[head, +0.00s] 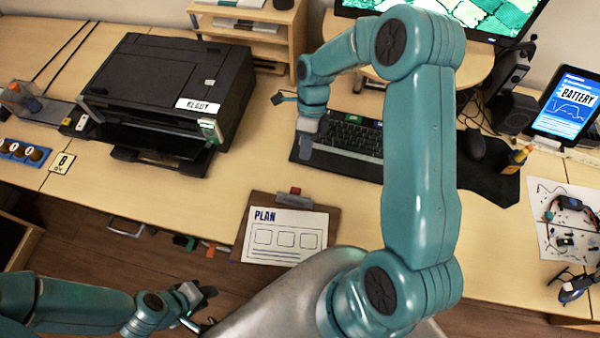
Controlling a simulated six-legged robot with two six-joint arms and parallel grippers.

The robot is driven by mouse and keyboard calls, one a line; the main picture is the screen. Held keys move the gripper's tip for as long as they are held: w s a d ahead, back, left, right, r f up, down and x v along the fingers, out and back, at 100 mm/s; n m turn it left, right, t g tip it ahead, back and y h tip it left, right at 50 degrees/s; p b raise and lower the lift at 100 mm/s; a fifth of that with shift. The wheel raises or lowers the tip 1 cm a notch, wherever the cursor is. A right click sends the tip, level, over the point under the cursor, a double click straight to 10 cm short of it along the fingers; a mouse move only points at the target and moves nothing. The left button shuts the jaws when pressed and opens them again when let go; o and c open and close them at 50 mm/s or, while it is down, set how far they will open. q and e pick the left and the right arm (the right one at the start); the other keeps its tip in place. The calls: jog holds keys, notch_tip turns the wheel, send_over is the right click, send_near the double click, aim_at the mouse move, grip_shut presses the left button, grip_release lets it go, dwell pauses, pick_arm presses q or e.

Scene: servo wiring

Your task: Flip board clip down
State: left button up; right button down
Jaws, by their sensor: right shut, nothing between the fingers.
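The clipboard (240,240) lies near the front edge of the desk and holds a white sheet headed PLAN (285,237). Its clip (294,198) is at the top edge, grey with a small red tab; the clip's exact tilt is too small to tell. My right gripper (305,152) points down above the desk by the keyboard's left end, beyond the clip and apart from it. It is shut and empty. My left gripper (207,293) is low at the lower left, in front of the desk and away from the clipboard. Its finger gap does not show clearly.
A keyboard (356,135) on a dark mat lies right of my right gripper. A black printer (170,85) stands at the left. A wooden shelf unit (262,35) is behind. The desk between printer and clipboard is mostly clear.

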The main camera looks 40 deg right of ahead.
aim_at(295, 195)
jog(key=x, duration=0.2)
jog(key=p+x, duration=0.1)
jog(key=x, duration=0.2)
jog(key=shift+w+a+f, duration=0.15)
jog(key=shift+w+a, duration=0.05)
jog(key=s+a, duration=0.1)
jog(key=s+a+p, duration=0.1)
jog(key=shift+s+a+r, duration=0.25)
jog(key=shift+r, duration=0.05)
jog(key=shift+a, duration=0.15)
jog(key=shift+w+f, duration=0.1)
jog(key=shift+f, duration=0.1)
jog(key=shift+r, duration=0.1)
